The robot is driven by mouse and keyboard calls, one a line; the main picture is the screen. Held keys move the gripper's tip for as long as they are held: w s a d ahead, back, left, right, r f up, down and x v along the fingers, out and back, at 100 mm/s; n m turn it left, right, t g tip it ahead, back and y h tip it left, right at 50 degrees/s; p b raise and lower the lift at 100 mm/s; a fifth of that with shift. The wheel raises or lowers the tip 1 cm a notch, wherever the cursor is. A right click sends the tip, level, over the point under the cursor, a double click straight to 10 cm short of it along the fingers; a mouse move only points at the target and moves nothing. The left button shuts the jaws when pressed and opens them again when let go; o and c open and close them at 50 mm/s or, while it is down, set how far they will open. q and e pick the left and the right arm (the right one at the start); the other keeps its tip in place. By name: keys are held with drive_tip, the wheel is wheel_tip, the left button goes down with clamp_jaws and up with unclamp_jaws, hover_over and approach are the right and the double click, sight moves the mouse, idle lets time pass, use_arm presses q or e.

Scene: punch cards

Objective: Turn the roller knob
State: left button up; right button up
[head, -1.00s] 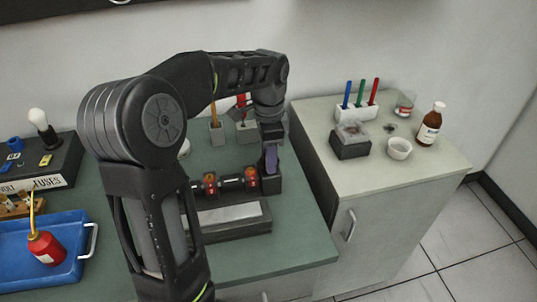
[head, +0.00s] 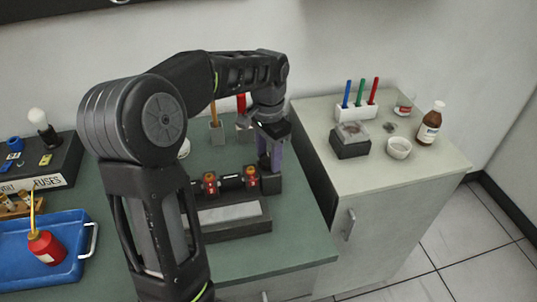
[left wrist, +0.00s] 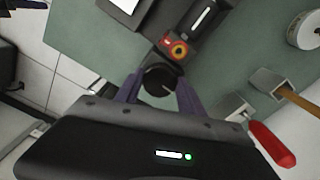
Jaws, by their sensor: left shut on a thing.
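The roller device (head: 237,213) sits on the green bench top, with a dark roller carrying red and yellow bands (head: 209,183) along its back. In the left wrist view its black round knob (left wrist: 158,78) is at the roller's end and bears a pale line. My left gripper (head: 271,160) reaches down over the right end of the device. Its purple fingers stand on either side of the knob, shut on it, in the left wrist view (left wrist: 159,90). The knob is mostly hidden in the head view. My right gripper is not in view.
A blue tray (head: 68,272) with a red oil can (head: 46,248) lies at the left. A pale cabinet (head: 390,185) at the right bears a brown bottle (head: 429,125), a white bowl (head: 399,147) and a pen rack (head: 356,112).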

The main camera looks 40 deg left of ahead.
sight(269, 159)
use_arm(q)
drive_tip(key=o, duration=1.4)
drive_tip(key=shift+c, duration=0.2)
drive_tip(key=shift+r, duration=3.9)
